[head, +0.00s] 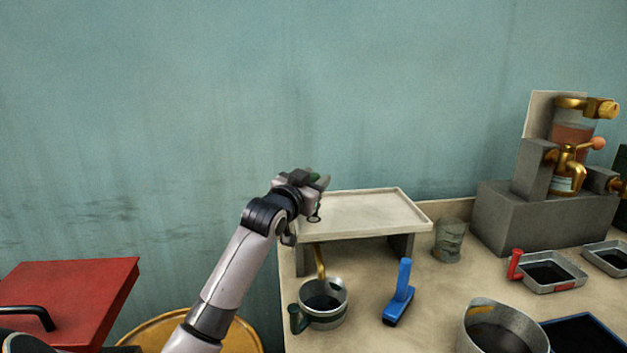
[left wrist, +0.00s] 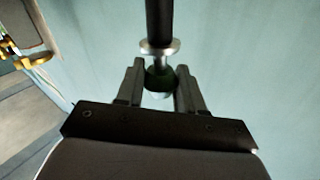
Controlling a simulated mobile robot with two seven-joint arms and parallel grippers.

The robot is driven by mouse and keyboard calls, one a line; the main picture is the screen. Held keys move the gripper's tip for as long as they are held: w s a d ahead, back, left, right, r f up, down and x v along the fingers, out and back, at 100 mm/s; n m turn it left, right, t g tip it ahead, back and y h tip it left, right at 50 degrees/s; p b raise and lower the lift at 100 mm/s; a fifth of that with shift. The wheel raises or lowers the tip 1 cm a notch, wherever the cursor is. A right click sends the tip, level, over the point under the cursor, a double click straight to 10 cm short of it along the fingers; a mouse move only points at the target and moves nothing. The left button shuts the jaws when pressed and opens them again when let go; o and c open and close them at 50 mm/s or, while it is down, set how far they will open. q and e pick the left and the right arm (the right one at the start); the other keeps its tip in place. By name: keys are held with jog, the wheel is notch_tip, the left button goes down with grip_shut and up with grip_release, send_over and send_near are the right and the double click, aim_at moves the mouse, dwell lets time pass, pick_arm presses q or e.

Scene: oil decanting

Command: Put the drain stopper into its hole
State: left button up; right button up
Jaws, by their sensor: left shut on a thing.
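My left gripper (head: 318,190) is over the left end of the raised pale tray (head: 365,212). In the left wrist view the gripper (left wrist: 160,76) is shut on the drain stopper. The stopper (left wrist: 160,47) has a green grip between the fingers, a pale metal collar and a dark rod beyond it. In the head view only a bit of green shows at the fingers. A small dark ring shows just below the gripper; I cannot tell whether it is the hole or part of the stopper. My right gripper is out of view.
Under the tray, a brass spout (head: 320,262) points into a metal mug (head: 325,302). A brass apparatus (head: 567,155) on grey blocks and small pans (head: 547,271) are at right. A red box (head: 75,300) is at left.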

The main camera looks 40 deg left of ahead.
aim_at(299, 230)
pick_arm(q)
jog(key=shift+f+b, duration=1.4)
jog(key=shift+f, duration=1.4)
jog(key=o, duration=1.1)
jog(key=shift+c, duration=0.2)
jog(key=shift+o, duration=0.7)
jog(key=shift+f, duration=0.15)
jog(key=shift+s+d+f, duration=0.1)
jog(key=shift+s+d, duration=0.15)
jog(key=shift+s, duration=0.25)
jog(key=shift+r+b+v, duration=0.2)
jog(key=shift+v, duration=1.35)
jog(key=shift+r+b+v, duration=0.15)
jog(key=shift+v, duration=1.35)
jog(key=shift+a, duration=0.1)
